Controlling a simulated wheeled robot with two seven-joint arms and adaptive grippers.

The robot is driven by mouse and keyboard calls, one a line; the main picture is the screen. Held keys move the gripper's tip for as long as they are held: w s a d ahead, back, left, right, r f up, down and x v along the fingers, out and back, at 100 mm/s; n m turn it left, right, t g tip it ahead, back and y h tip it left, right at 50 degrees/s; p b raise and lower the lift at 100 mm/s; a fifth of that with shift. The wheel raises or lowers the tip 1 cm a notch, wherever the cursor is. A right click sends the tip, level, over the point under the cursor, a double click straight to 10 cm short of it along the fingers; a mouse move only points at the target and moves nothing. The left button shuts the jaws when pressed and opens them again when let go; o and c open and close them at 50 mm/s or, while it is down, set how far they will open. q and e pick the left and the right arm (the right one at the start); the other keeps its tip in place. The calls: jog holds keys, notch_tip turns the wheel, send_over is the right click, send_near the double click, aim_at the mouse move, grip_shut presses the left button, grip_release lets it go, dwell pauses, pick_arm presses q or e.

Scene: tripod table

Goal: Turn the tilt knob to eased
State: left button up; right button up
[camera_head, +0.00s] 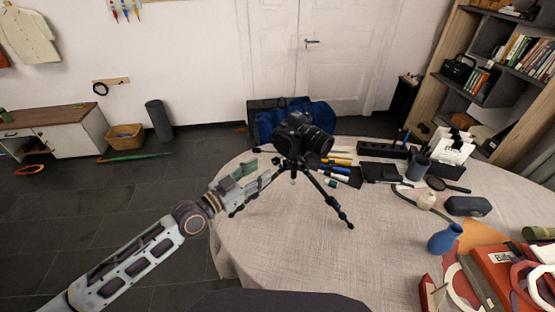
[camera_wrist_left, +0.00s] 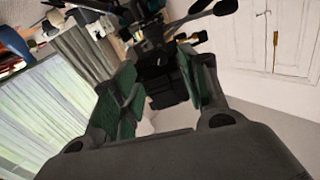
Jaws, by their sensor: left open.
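A black camera (camera_head: 303,136) sits on a small black tripod (camera_head: 318,184) that stands on the round table near its far left edge. The tilt knob is too small to pick out in the head view. My left gripper (camera_head: 268,172) is just left of the tripod head, a little below the camera. In the left wrist view its two green-padded fingers (camera_wrist_left: 160,95) stand wide apart, and dark tripod or camera parts (camera_wrist_left: 165,75) show between and beyond them. I cannot tell whether a finger touches them. My right gripper is not in view.
The table (camera_head: 275,240) is clear in front of the tripod. A blue bag (camera_head: 300,115) is behind the table.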

aim_at(274, 162)
pick_arm(q)
jog(key=shift+x, duration=1)
jog(key=shift+w+d+r, duration=0.1)
jog(key=shift+w+d, duration=0.3)
jog(key=shift+d, duration=0.05)
jog(key=shift+w+d+p, duration=0.3)
jog(key=shift+w+d, duration=0.1)
jog(key=shift+w, duration=0.15)
jog(key=shift+w+d, duration=0.45)
jog(key=shift+d, duration=0.05)
jog(key=shift+x, duration=0.9)
jog(key=shift+w+d, duration=0.2)
jog(key=shift+w, duration=0.05)
jog(key=shift+w+d, duration=0.1)
jog(key=shift+c, duration=0.5)
jog(key=c, duration=0.7)
grip_shut()
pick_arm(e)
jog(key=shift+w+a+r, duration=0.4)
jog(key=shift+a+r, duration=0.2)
